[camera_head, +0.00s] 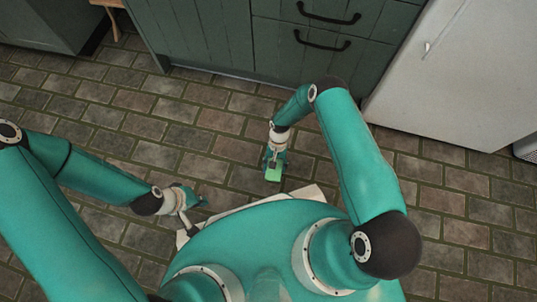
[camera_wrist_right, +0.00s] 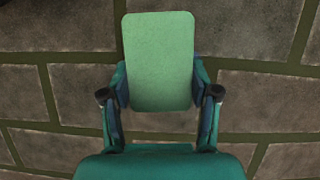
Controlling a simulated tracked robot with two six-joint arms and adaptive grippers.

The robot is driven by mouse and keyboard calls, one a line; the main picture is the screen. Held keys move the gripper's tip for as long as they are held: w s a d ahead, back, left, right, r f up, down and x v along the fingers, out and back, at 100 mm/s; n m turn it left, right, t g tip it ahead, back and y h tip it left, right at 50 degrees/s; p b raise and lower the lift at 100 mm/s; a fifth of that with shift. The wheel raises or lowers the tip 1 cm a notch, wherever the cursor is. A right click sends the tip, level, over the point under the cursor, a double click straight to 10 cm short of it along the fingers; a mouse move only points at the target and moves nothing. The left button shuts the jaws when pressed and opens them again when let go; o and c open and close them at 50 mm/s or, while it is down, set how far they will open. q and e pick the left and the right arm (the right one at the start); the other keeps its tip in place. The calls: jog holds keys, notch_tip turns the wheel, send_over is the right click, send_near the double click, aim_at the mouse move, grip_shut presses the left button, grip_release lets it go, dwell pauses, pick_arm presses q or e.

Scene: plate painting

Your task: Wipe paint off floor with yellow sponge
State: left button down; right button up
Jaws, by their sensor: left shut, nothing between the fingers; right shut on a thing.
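A flat, light green block with rounded corners, like a sponge (camera_head: 273,174), is held in my right gripper (camera_head: 275,161). In the right wrist view the sponge (camera_wrist_right: 160,62) sits between the two fingers of the right gripper (camera_wrist_right: 160,95), which are shut on its sides. It is over the brick-patterned floor (camera_head: 225,150); I cannot tell whether it touches it. The sponge looks green rather than yellow. My left gripper (camera_head: 199,201) is shut and empty, low at the left beside my base. I can make out no clear paint mark on the floor.
Dark green cabinets (camera_head: 205,35) with black handles (camera_head: 322,42) stand along the back. A white appliance (camera_head: 460,75) stands at the back right. A wooden leg (camera_head: 112,18) shows at the upper left. The floor between the cabinets and my arms is clear.

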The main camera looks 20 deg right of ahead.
jog(key=shift+f+b, duration=0.55)
jog(key=shift+f, duration=0.05)
jog(key=shift+a, duration=0.1)
jog(key=shift+w+a+f+b, duration=0.1)
jog(key=shift+w+a+b, duration=0.75)
jog(key=shift+a+b, duration=0.3)
jog(key=shift+w+a+b, duration=0.3)
jog(key=shift+a+b, duration=0.1)
jog(key=shift+b, duration=0.3)
jog(key=shift+s+d+p, duration=0.45)
jog(key=shift+s+d, duration=0.2)
jog(key=shift+d, duration=0.2)
jog(key=shift+s+d+f, duration=0.2)
jog(key=shift+s+d, duration=0.55)
jog(key=shift+d, duration=0.1)
jog(key=shift+c, duration=0.4)
jog(key=shift+w+r+p, duration=0.15)
jog(key=shift+r+p, duration=1.1)
jog(key=shift+r, duration=0.3)
jog(key=shift+w+r+p, duration=0.1)
jog(key=shift+r+p, duration=1.1)
jog(key=shift+r, duration=0.35)
